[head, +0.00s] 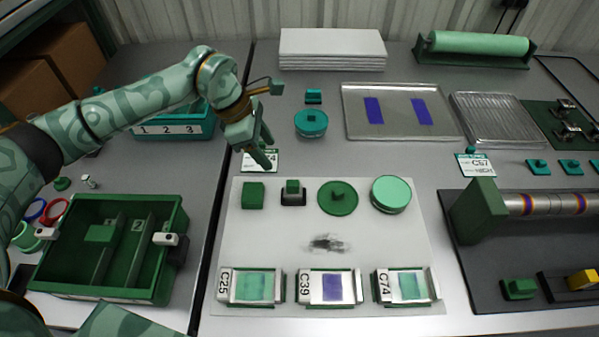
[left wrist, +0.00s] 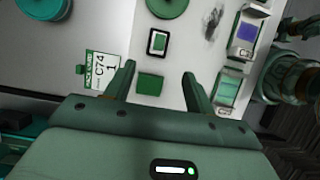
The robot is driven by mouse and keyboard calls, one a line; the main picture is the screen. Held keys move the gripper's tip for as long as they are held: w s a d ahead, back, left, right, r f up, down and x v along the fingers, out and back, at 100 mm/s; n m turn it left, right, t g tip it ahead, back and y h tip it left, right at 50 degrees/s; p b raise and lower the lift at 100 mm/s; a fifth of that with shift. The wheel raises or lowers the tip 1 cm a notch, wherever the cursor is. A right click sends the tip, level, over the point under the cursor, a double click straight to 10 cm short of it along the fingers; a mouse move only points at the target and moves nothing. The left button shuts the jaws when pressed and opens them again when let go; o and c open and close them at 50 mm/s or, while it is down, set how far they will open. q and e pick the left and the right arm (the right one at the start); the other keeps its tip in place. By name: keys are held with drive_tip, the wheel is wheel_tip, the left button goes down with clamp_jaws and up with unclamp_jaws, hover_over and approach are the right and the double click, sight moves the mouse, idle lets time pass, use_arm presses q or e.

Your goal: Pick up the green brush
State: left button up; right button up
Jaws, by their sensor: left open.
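On the white mat (head: 318,262) stands a small green piece with a black base (head: 293,188), which looks like the green brush, though I cannot be sure. To its left lies a plain green block (head: 252,196). My left gripper (head: 265,152) is open and empty above the back left of the mat, pointing down. In the left wrist view the green block (left wrist: 150,84) shows between the open fingers (left wrist: 159,70), and the black-based piece (left wrist: 158,42) lies just beyond the tips. Neither is touched. My right gripper is not in view.
A green disc with a knob (head: 338,198) and a round green tin (head: 391,194) stand right of these pieces. Several labelled slide holders (head: 331,287) line the mat's front. A label card (head: 260,161) stands behind the mat. A divided green box (head: 110,245) is at left.

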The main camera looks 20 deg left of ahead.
sight(293, 183)
use_arm(q)
drive_tip(key=b+x, duration=0.3)
drive_tip(key=x, duration=0.7)
drive_tip(key=shift+w+d+f, duration=0.1)
drive_tip(key=shift+f, duration=0.1)
drive_tip(key=shift+d+f, duration=0.2)
drive_tip(key=shift+f, duration=0.15)
drive_tip(key=b+x, duration=0.2)
drive_tip(key=x, duration=0.3)
drive_tip(key=shift+w, duration=0.15)
drive_tip(key=shift+r, duration=0.2)
drive_tip(key=shift+c, duration=0.9)
drive_tip(key=c, duration=1)
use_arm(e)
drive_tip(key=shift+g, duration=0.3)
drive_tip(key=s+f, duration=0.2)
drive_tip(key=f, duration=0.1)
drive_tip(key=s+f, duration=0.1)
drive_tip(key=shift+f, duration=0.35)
